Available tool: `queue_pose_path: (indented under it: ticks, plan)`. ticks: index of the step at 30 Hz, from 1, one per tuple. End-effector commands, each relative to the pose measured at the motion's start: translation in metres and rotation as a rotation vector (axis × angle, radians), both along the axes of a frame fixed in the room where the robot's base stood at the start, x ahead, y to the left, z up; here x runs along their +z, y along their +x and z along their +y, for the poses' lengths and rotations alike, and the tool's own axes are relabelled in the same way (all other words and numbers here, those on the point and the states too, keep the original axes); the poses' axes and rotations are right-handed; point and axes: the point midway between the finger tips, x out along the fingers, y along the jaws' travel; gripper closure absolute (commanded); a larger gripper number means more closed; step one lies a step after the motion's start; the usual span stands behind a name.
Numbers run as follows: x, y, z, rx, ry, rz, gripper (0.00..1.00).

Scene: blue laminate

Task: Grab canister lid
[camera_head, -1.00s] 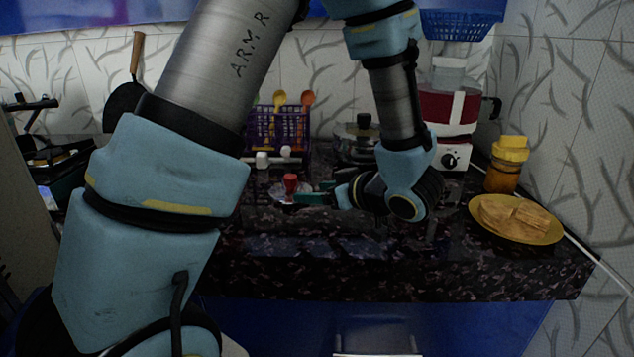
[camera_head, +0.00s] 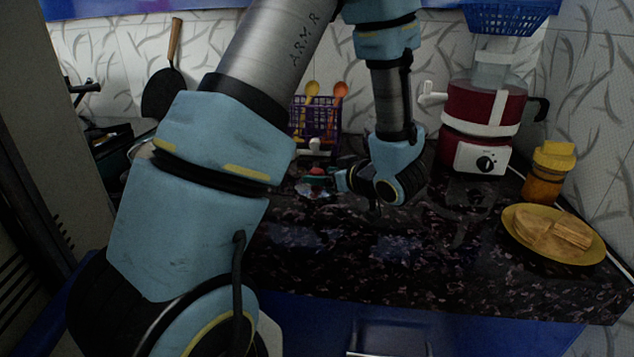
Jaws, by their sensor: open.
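A small clear lid with a red knob (camera_head: 317,171) lies on the dark counter left of centre, in front of the purple rack. My gripper is open. A jar of amber contents (camera_head: 542,187) stands upright at the right, with a yellow lid (camera_head: 554,155) on it.
A yellow plate of bread (camera_head: 552,234) sits near the counter's right front. A red and white appliance (camera_head: 481,125) stands behind it. A purple rack with spoons (camera_head: 317,122) stands at the back. The counter's front middle (camera_head: 370,245) is clear. My arm covers the left side.

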Motion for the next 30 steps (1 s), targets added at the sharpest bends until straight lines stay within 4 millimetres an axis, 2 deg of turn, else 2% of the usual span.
queue_pose_path:
  ticks: [4,12,30]
  plan:
    - [-0.0066,0.0104,0.0064,-0.001,0.001,0.002,0.25]
    - [-0.0074,0.0120,0.0067,-0.003,0.001,0.001,0.28]
    - [-0.0072,0.0118,0.0065,-0.003,0.001,0.001,0.95]
